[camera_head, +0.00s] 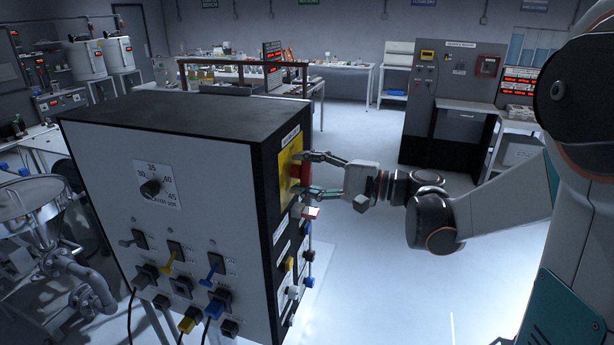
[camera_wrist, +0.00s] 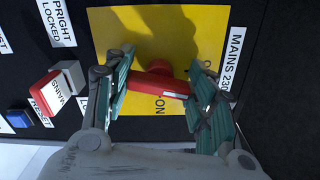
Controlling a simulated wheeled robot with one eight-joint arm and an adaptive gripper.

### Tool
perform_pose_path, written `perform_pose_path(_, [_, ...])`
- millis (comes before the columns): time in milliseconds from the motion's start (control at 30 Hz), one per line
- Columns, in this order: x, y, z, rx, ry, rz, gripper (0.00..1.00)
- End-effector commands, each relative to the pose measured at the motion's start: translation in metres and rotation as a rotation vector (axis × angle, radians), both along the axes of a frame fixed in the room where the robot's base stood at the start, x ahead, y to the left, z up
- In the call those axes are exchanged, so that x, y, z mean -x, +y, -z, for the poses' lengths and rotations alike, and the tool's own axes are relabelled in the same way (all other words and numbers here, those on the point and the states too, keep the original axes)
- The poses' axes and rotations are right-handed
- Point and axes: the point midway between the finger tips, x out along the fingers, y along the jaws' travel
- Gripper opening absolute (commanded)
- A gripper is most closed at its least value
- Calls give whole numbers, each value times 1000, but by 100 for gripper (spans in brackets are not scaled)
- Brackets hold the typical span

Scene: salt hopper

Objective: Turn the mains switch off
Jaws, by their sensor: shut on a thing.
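The mains switch is a red handle (camera_wrist: 160,82) on a yellow plate (camera_wrist: 150,22), beside a label reading MAINS 230 in the wrist view. In the head view the red handle (camera_head: 304,172) and yellow plate (camera_head: 287,165) are on the right side of the grey cabinet (camera_head: 185,200). My gripper (camera_wrist: 163,88) is shut on the red handle, one finger on either side of it. The handle lies nearly crosswise in the wrist view, close to the word ON. My gripper (camera_head: 312,173) reaches the plate from the right in the head view.
A red-and-white block marked MAINS (camera_wrist: 55,90) and a blue button (camera_wrist: 18,118) sit left of the plate in the wrist view. Levers and cabled plugs (camera_head: 190,318) stick out of the cabinet front. A metal funnel (camera_head: 40,200) stands left. The floor (camera_head: 390,270) at right is clear.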

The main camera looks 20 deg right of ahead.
Motion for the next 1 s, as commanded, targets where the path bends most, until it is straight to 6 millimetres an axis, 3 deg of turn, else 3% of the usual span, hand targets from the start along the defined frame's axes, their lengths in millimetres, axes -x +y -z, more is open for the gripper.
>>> perform_pose_path(433, [1,0,1,135,-185,0,27])
perform_pose_path(1000, [1,0,1,156,-212,-1,27])
